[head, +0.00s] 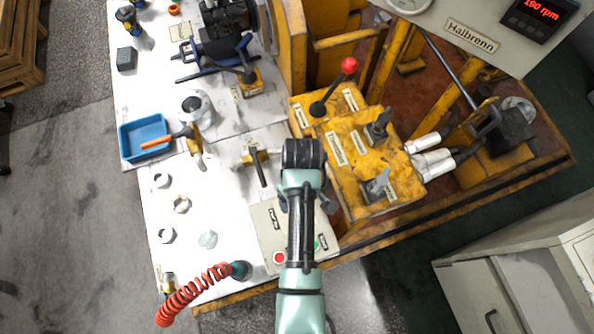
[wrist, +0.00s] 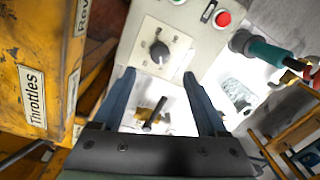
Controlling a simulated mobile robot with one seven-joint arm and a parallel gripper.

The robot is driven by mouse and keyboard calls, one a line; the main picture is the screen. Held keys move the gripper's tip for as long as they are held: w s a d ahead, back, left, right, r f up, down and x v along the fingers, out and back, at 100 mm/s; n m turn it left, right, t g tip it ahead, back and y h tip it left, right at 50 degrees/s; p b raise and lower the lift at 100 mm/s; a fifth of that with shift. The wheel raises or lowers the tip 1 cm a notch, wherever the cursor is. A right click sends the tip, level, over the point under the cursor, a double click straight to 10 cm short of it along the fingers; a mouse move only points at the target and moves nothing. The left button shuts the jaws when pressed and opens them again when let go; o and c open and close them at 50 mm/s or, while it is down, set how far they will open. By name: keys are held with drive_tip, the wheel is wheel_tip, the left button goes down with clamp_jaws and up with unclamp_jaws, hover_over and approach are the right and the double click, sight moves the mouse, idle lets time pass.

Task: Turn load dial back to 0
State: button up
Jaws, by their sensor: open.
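A round black knob (wrist: 159,52), which looks like the load dial, sits on a pale square plate on the grey control box in the wrist view. Its scale and pointer setting are too small to read. My gripper (wrist: 159,77) is open and empty. Its two blue-grey fingers stand apart, with the knob just past their tips and roughly centred between them; I see no contact. In the head view the control box (head: 266,224) lies partly under my arm, which hides the knob and most of my gripper.
A red button (wrist: 222,19) is on the same box, right of the knob. A yellow block with a black lever (head: 258,166) stands nearby. The yellow lever console (head: 343,140), with a "Throttles" label (wrist: 32,97), is close beside. A display (head: 540,12) reads 190 rpm.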

drive_tip(key=shift+d+r, duration=0.1)
drive_tip(key=shift+r, duration=1.8)
drive_tip(key=shift+w, duration=0.1)
drive_tip(key=w+r+m+t, duration=0.2)
drive_tip(key=w+r+t, duration=0.5)
drive_tip(key=w+r, duration=0.7)
drive_tip(key=w+r+m+t, duration=0.1)
drive_tip(key=w+r+t, duration=0.2)
drive_tip(key=r, duration=0.6)
drive_tip(key=w+r+m+t, duration=0.1)
drive_tip(key=w+r+t, duration=0.25)
drive_tip(key=r, duration=0.65)
drive_tip(key=s+r+m+t, duration=0.1)
drive_tip(key=s+r+t, duration=0.15)
drive_tip(key=r, duration=0.65)
drive_tip(key=s+r+t, duration=0.1)
drive_tip(key=r+t, duration=0.3)
drive_tip(key=r, duration=0.6)
drive_tip(key=s+r+m+t, duration=0.1)
drive_tip(key=s+r+t, duration=0.3)
drive_tip(key=s+r, duration=0.3)
drive_tip(key=s+r+m+t, duration=0.1)
drive_tip(key=s+r+t, duration=0.2)
drive_tip(key=s+r, duration=0.3)
wheel_tip(320, 180, up, 6)
drive_tip(key=shift+s+a+f+m+t+b, duration=0.1)
drive_tip(key=shift+s+a+m+t+b, duration=0.2)
drive_tip(key=shift+s+a+t+b, duration=0.1)
